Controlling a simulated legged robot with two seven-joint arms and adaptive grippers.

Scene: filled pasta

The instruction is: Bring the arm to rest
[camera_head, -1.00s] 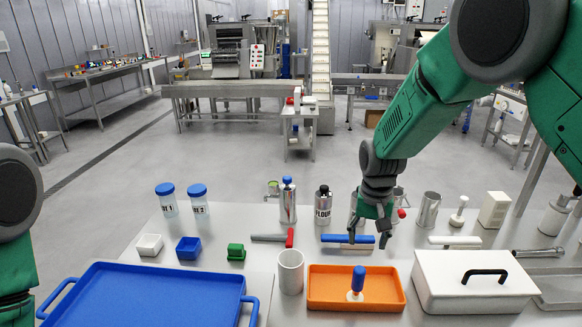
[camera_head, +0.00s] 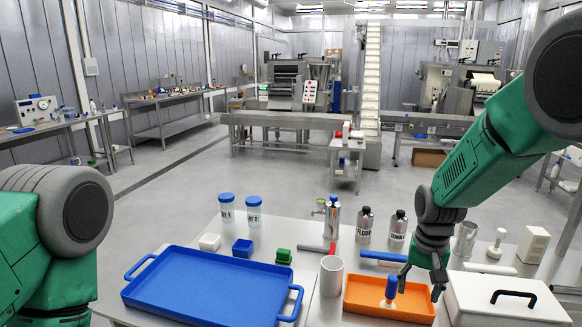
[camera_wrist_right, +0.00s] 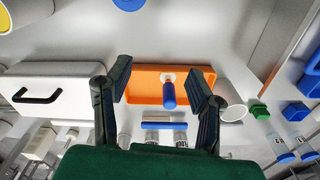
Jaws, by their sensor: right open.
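My right gripper (camera_head: 420,287) is open and empty. In the head view it overlaps the right part of the orange tray (camera_head: 360,308), with its fingers pointing down. The blue-handled stamp (camera_head: 390,284) stands in that tray, just left of the fingers in the picture. In the right wrist view the open fingers (camera_wrist_right: 160,82) spread apart, and the blue stamp handle (camera_wrist_right: 169,95) shows between them without contact. My left gripper is out of view; only part of my left arm shows at the left edge.
A white lidded box (camera_head: 505,303) stands right of the orange tray. A white cup (camera_head: 331,277) and a blue tray (camera_head: 205,292) are to its left.

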